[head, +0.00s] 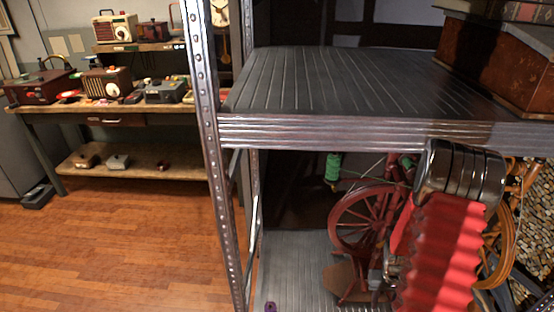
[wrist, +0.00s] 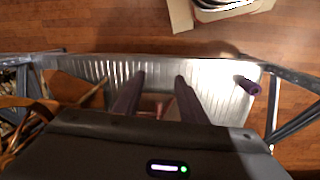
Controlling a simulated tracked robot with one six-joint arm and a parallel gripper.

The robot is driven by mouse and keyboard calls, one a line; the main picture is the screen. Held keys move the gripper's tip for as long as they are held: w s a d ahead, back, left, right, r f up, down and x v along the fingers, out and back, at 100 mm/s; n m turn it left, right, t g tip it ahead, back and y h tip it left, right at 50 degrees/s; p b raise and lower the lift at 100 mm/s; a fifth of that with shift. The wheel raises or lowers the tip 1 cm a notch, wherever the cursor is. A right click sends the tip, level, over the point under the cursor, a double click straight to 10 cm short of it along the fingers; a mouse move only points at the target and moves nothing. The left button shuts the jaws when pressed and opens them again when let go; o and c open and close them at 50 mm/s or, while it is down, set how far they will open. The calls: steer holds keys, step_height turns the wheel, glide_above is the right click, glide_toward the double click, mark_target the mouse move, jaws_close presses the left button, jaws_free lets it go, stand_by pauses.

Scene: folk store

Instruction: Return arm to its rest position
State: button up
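My arm (head: 445,245), with red bellows and a dark glossy joint, fills the lower right of the head view in front of the metal shelf rack. My gripper (wrist: 158,80) shows in the wrist view with its two dark fingers apart and nothing held between the tips. A brownish part, too unclear to name, shows beyond and between the fingers. The gripper is over or near the ribbed lower shelf (wrist: 90,70); its exact height I cannot tell. In the head view the gripper cannot be made out clearly.
A red spinning wheel (head: 368,225) stands on the lower shelf close to my arm. The upper shelf (head: 330,85) and metal post (head: 205,130) are nearby. A purple spool (wrist: 249,85) lies on the lower shelf. A cardboard box (wrist: 182,14) sits on the wooden floor.

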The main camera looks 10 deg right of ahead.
steer(key=s+a+r+n+t, duration=0.1)
steer(key=s+a+r+t, duration=0.1)
steer(key=a+r, duration=0.8)
steer(key=s+a+r+n+t, duration=0.2)
steer(key=a+r, duration=0.8)
steer(key=r, duration=0.8)
steer(key=s+a+r+n+t, duration=0.1)
steer(key=s+a+r+t, duration=0.1)
steer(key=a+r, duration=0.8)
step_height(320, 180, up, 4)
steer(key=shift+s+a+r+n+y, duration=0.1)
steer(key=shift+s+a+n+y, duration=0.05)
steer(key=shift+s+n+y, duration=0.2)
